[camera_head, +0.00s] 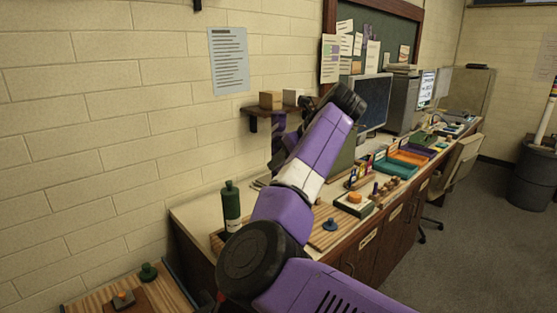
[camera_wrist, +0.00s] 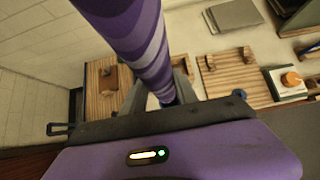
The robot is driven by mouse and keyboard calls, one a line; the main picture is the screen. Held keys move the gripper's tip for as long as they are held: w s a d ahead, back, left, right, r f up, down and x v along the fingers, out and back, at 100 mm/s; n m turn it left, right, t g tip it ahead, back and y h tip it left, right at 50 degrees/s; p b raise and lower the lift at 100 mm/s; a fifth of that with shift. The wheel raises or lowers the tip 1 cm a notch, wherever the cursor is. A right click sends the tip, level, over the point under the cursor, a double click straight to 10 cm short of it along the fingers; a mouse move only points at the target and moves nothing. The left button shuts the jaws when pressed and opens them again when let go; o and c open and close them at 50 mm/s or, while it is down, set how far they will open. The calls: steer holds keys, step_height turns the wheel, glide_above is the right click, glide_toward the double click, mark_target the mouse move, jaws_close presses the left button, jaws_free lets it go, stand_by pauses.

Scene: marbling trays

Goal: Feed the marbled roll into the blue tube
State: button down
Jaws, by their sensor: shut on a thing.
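The marbled roll (camera_wrist: 145,45), striped in purple and lilac, runs from the top edge of the wrist view down to my gripper (camera_wrist: 163,88). My gripper is shut on its lower end in that view. The roll's far end is cut off by the frame edge. In the head view my purple arm reaches toward the wall shelf, and a purple upright piece shows below it; I cannot tell whether that is the roll or part of my arm. I cannot make out the blue tube in either view.
A green bottle (camera_head: 232,207) stands at the counter's near left. A blue knob (camera_head: 332,224) sits on a slatted wooden board. A wall shelf (camera_head: 250,111) holds small boxes near my arm. A monitor (camera_head: 375,100), a teal tray (camera_head: 395,171) and an orange tray (camera_head: 408,159) lie farther right.

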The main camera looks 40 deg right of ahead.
steer(key=shift+f+b, duration=3.1)
steer(key=shift+b, duration=0.05)
step_height(320, 180, down, 6)
steer(key=b, duration=0.1)
steer(key=shift+f, duration=0.25)
steer(key=c, duration=0.9)
jaws_free()
steer(key=shift+o, duration=0.2)
steer(key=v, duration=0.7)
steer(key=shift+s+r+b, duration=0.3)
steer(key=shift+b, duration=0.15)
